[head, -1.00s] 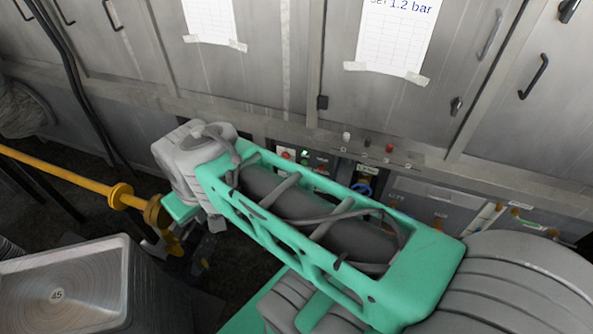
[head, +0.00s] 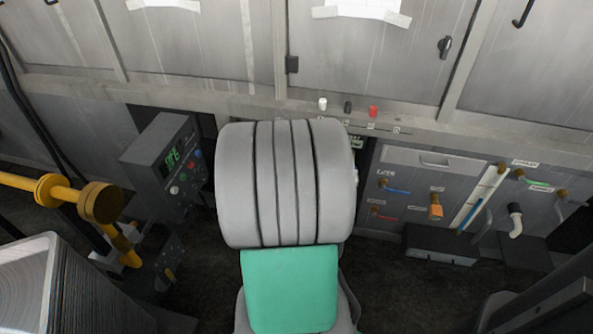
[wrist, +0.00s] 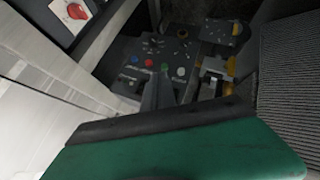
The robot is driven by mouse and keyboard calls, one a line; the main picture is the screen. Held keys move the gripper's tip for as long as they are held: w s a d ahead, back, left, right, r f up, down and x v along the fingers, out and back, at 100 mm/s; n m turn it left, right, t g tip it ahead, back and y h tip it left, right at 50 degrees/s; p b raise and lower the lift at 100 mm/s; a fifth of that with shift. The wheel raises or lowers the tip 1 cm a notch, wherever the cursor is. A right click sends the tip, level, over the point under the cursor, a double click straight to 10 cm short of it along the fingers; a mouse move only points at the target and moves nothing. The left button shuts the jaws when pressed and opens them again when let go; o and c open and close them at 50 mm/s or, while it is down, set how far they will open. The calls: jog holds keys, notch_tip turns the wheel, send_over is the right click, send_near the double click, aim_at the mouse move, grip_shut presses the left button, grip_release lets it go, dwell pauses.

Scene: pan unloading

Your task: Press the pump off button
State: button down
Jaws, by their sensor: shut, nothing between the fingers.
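A dark control box (head: 165,160) stands left of my arm in the head view, with a lit green display and small coloured buttons. In the wrist view its face (wrist: 155,72) shows blue, red, green and white buttons. A large red button (wrist: 77,12) on a pale plate shows at the wrist view's top left. I read no label marking the pump off button, so I cannot tell which it is. My gripper (wrist: 158,88) points at the box face with shut, empty fingers; whether it touches is unclear. In the head view my arm hides it.
A yellow pipe (head: 62,190) and a metal block (head: 70,290) lie on the left. Wall knobs (head: 348,108) stand above my arm. A panel with valves (head: 435,208) is on the right, with dark floor before it.

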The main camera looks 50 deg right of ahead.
jog(key=s+d+f+t+h+b, duration=0.1)
jog(key=s+d+f+b, duration=0.1)
jog(key=d, duration=0.4)
jog(key=s+d+f+n+h+b, duration=0.1)
jog(key=s+d+f+h+b, duration=0.1)
jog(key=d+f, duration=0.4)
jog(key=s+d+f+t+h+b, duration=0.1)
jog(key=s+d+f+h+b, duration=0.1)
jog(key=s+d+f+b, duration=0.2)
jog(key=d+f+b, duration=0.1)
jog(key=d+f, duration=0.1)
jog(key=d, duration=0.1)
jog(key=shift+s+t, duration=0.15)
jog(key=shift+t, duration=0.15)
jog(key=shift+f, duration=0.1)
jog(key=w+d+b, duration=0.2)
jog(key=w+d, duration=0.1)
jog(key=d, duration=0.5)
jog(key=shift+w, duration=0.25)
jog(key=shift+b, duration=0.35)
